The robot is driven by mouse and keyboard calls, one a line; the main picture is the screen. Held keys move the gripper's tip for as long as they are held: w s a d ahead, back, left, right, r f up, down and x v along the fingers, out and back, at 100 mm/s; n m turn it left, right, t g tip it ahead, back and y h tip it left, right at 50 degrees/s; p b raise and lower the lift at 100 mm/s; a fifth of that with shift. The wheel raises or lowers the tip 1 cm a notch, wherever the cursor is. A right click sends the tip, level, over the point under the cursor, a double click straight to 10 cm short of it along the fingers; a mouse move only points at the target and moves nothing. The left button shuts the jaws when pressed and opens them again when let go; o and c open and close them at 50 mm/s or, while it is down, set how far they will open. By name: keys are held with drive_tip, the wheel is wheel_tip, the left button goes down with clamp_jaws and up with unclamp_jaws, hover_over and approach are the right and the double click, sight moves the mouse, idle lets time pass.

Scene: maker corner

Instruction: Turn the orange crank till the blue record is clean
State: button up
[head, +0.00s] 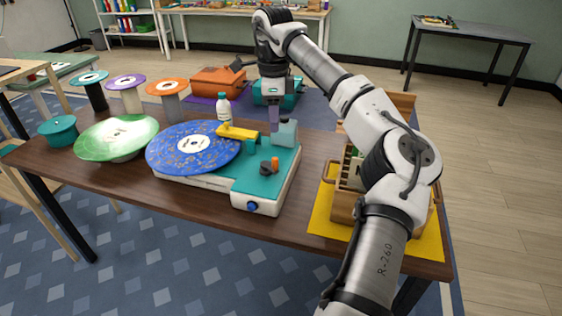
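The blue record (165,150) lies flat on the left of a record machine with a teal top (272,185) and white base. Brown and yellowish specks cover much of the record around its white label. The crank has a small orange knob (275,162) and a dark part beside it, on the machine's right part. My gripper (274,126) points down behind the crank, near a grey block (287,134) on the machine. It appears apart from the crank. Its fingers overlap from this side, so its opening is hidden.
A yellow arm (238,133) reaches over the record's right edge, with a white bottle (223,108) behind. A green record (112,136) and several spool-like stands are at left. A wooden crate (344,209) stands on a yellow mat (322,212) at right. Orange (217,82) and teal cases stand behind.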

sight(274, 158)
wheel_tip(274, 158, down, 14)
drive_tip(key=shift+a+r+p, duration=0.15)
drive_tip(key=shift+r+p, duration=0.05)
drive_tip(key=shift+p, duration=0.7)
clamp_jaws()
